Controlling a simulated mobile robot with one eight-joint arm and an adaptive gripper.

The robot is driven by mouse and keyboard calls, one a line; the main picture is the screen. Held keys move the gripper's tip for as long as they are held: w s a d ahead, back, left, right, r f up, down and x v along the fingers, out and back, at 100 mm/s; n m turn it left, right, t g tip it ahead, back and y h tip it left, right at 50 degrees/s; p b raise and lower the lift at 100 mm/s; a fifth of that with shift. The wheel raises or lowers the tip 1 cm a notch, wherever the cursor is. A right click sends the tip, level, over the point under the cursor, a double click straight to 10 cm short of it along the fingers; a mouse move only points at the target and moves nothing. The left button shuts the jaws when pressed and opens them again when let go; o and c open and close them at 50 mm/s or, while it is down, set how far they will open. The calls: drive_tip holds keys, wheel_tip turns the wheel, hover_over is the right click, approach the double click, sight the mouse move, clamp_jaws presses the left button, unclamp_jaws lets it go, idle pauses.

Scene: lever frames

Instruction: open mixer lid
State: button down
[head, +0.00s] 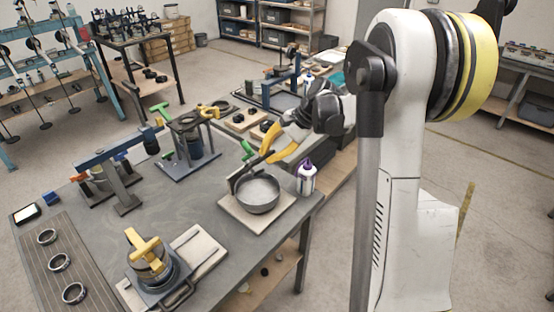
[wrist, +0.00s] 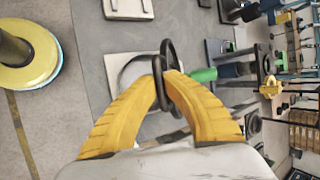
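The mixer looks like a round grey metal bowl (head: 258,193) on a pale square board (head: 232,212) near the table's right edge. A dark bar handle (head: 240,178) rises at its left and slants up toward my gripper (head: 268,154). Whether the grey round face is the lid or the bowl's inside I cannot tell. In the wrist view, my yellow fingers (wrist: 168,72) come close together around the dark looped handle (wrist: 163,98), which lies between their tips. The grey round part (wrist: 136,70) shows behind, partly hidden by the fingers.
A white bottle with a purple cap (head: 307,178) stands close to the right of the bowl. Green-handled fixtures (head: 195,145) stand behind left. A yellow-handled valve (head: 148,255) sits at the front. The grey table (head: 180,205) is clear left of the bowl.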

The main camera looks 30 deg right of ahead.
drive_tip(key=w+r, duration=0.1)
drive_tip(key=w+a+r+g+p, duration=0.1)
drive_tip(key=w, duration=0.1)
drive_tip(key=w+r+g+h+p, duration=0.1)
drive_tip(key=shift+w+a+r, duration=0.25)
drive_tip(key=shift+a+r, duration=0.1)
drive_tip(key=w+a+r+p, duration=0.1)
drive_tip(key=w+a, duration=0.1)
drive_tip(key=w, duration=0.4)
drive_tip(key=w+a+r+p, duration=0.1)
drive_tip(key=w+a+p, duration=0.1)
drive_tip(key=w, duration=0.4)
drive_tip(key=shift+w+a, duration=0.15)
drive_tip(key=shift+a, duration=0.1)
drive_tip(key=c, duration=1.5)
unclamp_jaws()
drive_tip(key=v, duration=1.2)
drive_tip(key=shift+r, duration=0.1)
